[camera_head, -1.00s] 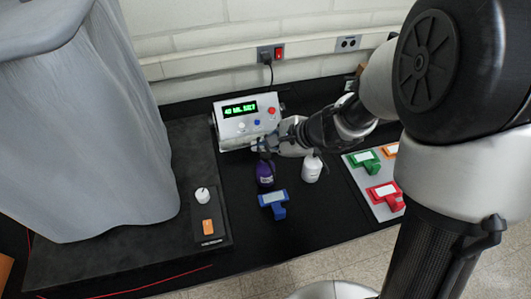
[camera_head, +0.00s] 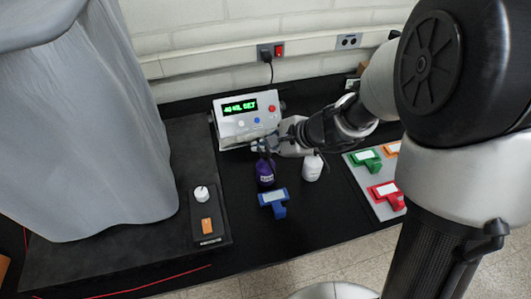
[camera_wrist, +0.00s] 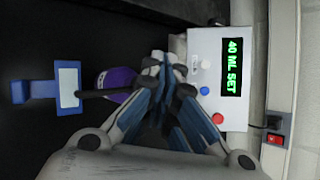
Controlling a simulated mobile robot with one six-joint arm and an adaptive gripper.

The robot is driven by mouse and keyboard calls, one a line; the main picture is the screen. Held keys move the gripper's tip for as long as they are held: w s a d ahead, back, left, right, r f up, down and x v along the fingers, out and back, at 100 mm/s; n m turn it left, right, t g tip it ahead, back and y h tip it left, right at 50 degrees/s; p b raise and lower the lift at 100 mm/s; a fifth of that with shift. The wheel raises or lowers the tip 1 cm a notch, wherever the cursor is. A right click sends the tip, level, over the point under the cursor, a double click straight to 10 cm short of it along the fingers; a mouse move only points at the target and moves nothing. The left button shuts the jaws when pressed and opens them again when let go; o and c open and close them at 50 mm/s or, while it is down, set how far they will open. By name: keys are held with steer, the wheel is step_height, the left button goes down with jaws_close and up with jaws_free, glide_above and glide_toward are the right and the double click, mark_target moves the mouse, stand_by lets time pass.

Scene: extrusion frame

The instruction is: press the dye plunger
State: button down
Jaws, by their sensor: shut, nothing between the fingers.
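A purple bottle (camera_head: 266,174) stands upright on the black bench in front of the control box. In the wrist view its purple body (camera_wrist: 117,79) and dark spout show beside and partly under my fingers. My gripper (camera_head: 263,146) is shut and empty, at the top of the purple bottle; it also shows in the wrist view (camera_wrist: 158,60). The fingers hide the plunger top, so I cannot tell whether they touch it. The control box (camera_head: 232,130) has a green display that reads "40 ML SET" in the wrist view.
A white bottle (camera_head: 312,168) stands right of the purple one. A blue labelled clip (camera_head: 273,201) lies in front. Green (camera_head: 366,162) and red (camera_head: 386,194) clips sit on a pale board at right. A dark slab with a white knob (camera_head: 202,194) is at left.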

mark_target(264, 154)
steer(key=shift+f+b, duration=0.85)
steer(key=shift+b, duration=0.05)
stand_by(1.0)
steer(key=shift+r, duration=0.15)
steer(key=shift+r+p, duration=0.95)
steer(key=shift+r, duration=0.2)
steer(key=shift+r, duration=0.1)
step_height(264, 154, up, 5)
steer(key=p, duration=0.4)
stand_by(0.4)
